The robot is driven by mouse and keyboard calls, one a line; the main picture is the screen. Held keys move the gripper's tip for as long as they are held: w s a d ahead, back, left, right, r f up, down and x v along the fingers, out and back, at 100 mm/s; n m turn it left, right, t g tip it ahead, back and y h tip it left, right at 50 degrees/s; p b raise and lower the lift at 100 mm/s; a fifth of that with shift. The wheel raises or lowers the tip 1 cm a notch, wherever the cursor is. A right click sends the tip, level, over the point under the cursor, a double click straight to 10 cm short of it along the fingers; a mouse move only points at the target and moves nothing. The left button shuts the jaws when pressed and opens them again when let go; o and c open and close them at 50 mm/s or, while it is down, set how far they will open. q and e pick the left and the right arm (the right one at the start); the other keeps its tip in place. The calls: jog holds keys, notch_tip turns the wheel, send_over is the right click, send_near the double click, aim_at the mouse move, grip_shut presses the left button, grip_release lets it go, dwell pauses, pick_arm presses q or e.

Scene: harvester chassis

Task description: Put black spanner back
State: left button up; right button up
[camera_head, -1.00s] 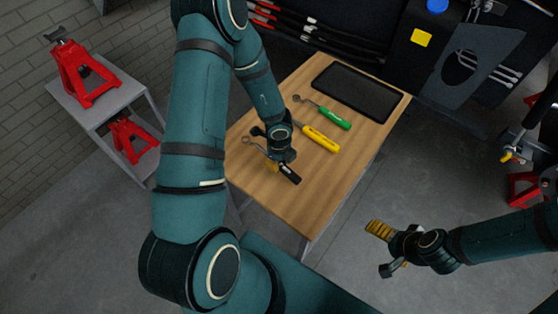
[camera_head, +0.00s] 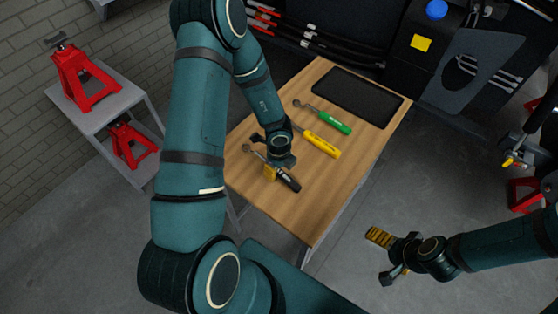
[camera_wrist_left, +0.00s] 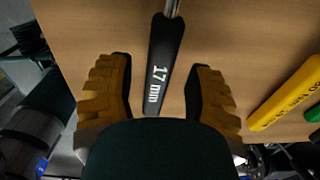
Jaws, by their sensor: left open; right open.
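The black spanner (camera_head: 289,182) lies on the near left part of the wooden table, its metal ring end pointing to the back left. In the left wrist view its black handle (camera_wrist_left: 163,70), marked 17 mm, lies between the two yellow finger pads. My left gripper (camera_head: 271,171) is open over the handle, and a gap shows on both sides of the handle in the left wrist view (camera_wrist_left: 162,95). My right gripper (camera_head: 383,257) is open and empty, off to the right of the table over the floor.
A yellow-handled spanner (camera_head: 322,145) and a green-handled one (camera_head: 334,122) lie farther back on the wooden table (camera_head: 312,205). A black tray (camera_head: 357,95) lies at the table's back. Red jack stands (camera_head: 84,79) stand on a grey shelf at left.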

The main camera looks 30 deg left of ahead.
pick_arm(q)
notch_tip(320, 180, up, 12)
jog(key=shift+f, duration=0.15)
jog(key=shift+s, duration=0.1)
dwell(0.6)
